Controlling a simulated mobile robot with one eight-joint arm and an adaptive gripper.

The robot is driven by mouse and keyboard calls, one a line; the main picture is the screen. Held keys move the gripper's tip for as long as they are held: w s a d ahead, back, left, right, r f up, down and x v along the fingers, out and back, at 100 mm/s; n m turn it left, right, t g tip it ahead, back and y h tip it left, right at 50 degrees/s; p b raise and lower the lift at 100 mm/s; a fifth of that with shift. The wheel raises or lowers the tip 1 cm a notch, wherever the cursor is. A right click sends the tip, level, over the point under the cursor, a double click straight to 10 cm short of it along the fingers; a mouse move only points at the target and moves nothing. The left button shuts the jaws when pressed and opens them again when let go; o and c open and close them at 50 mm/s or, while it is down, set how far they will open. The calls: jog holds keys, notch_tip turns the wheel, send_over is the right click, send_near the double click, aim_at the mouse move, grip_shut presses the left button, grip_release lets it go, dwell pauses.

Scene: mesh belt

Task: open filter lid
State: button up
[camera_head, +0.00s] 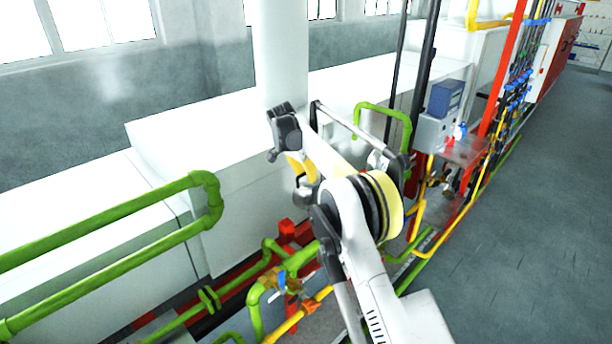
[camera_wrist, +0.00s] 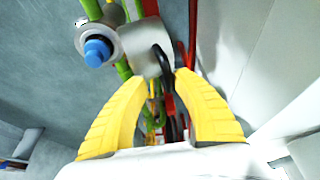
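My gripper (camera_wrist: 161,78) is open in the wrist view, its two yellow fingers apart with nothing held between them. In the head view my gripper (camera_head: 302,167) is partly hidden by my wrist, beside a tall white column. A pale, box-like fitting (camera_wrist: 146,48) lies beyond the fingertips, with a dark curved bar (camera_wrist: 163,62) at its right side. Left of it is a round grey fitting with a blue knob (camera_wrist: 97,51). I cannot tell which part is the filter lid. No contact with my fingers is visible.
Green pipes (camera_head: 110,230) run at the left, with red and yellow pipework (camera_head: 300,318) low beside my arm. The white column (camera_head: 280,50) and white housings (camera_head: 240,215) stand behind. A grey control box (camera_head: 434,132) is to the right. The floor (camera_head: 530,230) at far right is clear.

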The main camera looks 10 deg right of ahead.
jog(key=v, duration=1.2)
jog(key=s+d+n+t+y+b, duration=0.15)
jog(key=s+b, duration=0.25)
jog(key=s, duration=0.4)
jog(key=s+d+n+b, duration=0.3)
jog(key=s+b, duration=0.1)
jog(key=s, duration=0.4)
jog(key=s+d+n+t+y+b, duration=0.1)
jog(key=s+d+n+b, duration=0.15)
jog(key=s, duration=0.45)
jog(key=s+d+f+n+t+b, duration=0.1)
jog(key=s+f+b, duration=0.3)
jog(key=s+f, duration=0.6)
jog(key=s+d+f+n+t+y+b, duration=0.1)
jog(key=s+f+b, duration=0.3)
jog(key=s+f, duration=0.6)
jog(key=s+n, duration=0.1)
jog(key=s, duration=0.3)
jog(key=shift+s+d+f+n+b, duration=0.2)
jog(key=shift+s+f+n+b, duration=0.1)
jog(key=shift+n+b, duration=0.1)
